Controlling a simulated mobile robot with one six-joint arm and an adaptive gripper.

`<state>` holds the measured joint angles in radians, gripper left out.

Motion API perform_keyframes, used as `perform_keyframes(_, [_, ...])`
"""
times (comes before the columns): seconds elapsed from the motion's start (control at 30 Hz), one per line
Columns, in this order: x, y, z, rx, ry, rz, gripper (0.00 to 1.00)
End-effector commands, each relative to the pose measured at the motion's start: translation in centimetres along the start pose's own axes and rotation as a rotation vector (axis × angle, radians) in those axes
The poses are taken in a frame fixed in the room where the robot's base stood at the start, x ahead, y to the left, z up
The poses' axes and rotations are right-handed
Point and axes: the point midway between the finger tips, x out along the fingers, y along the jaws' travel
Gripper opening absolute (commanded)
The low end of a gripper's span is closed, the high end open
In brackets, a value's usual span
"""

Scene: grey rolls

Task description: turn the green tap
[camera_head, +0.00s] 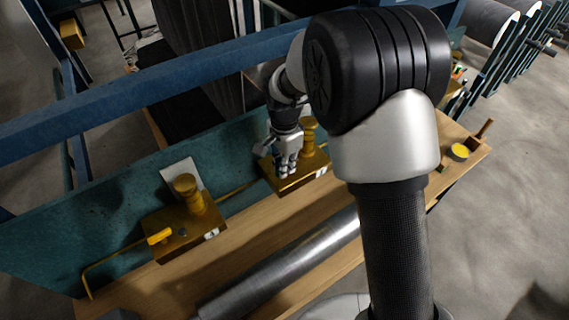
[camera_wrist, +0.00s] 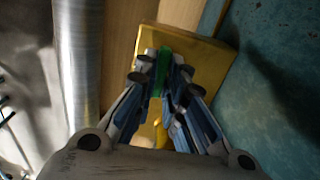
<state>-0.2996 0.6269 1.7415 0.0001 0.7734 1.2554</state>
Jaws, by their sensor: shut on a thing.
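The green tap (camera_wrist: 163,62) is a narrow green handle on a brass block (camera_wrist: 208,55) in the wrist view. My gripper (camera_wrist: 162,80) is shut on the green tap, with a finger on each side of it. In the head view my gripper (camera_head: 288,168) reaches down to the brass block (camera_head: 312,172) on the bench. There the fingers hide most or all of the green tap. How far the handle is turned cannot be told.
A second brass block (camera_head: 208,235) with a yellow handle (camera_head: 160,236) stands to the left. A steel roller (camera_head: 285,262) lies along the wooden bench (camera_head: 180,280). A teal panel (camera_head: 100,220) rises behind. A yellow round pot (camera_head: 459,151) is at the right.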

Motion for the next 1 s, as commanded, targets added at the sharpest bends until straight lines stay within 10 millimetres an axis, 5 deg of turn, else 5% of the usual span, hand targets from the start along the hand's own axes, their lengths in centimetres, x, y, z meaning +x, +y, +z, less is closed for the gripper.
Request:
perform_keyframes(0.27, [0.0, -0.1, 0.0, -0.001, 0.001, -0.002, 0.0])
perform_keyframes(0.3, [0.0, -0.1, 0.0, -0.001, 0.001, -0.002, 0.13])
perform_keyframes(0.57, [0.0, 0.0, 0.0, -0.002, 0.001, -0.001, 0.31])
perform_keyframes(1.0, [-1.1, -0.1, 0.0, -0.002, 0.001, -0.004, 0.31])
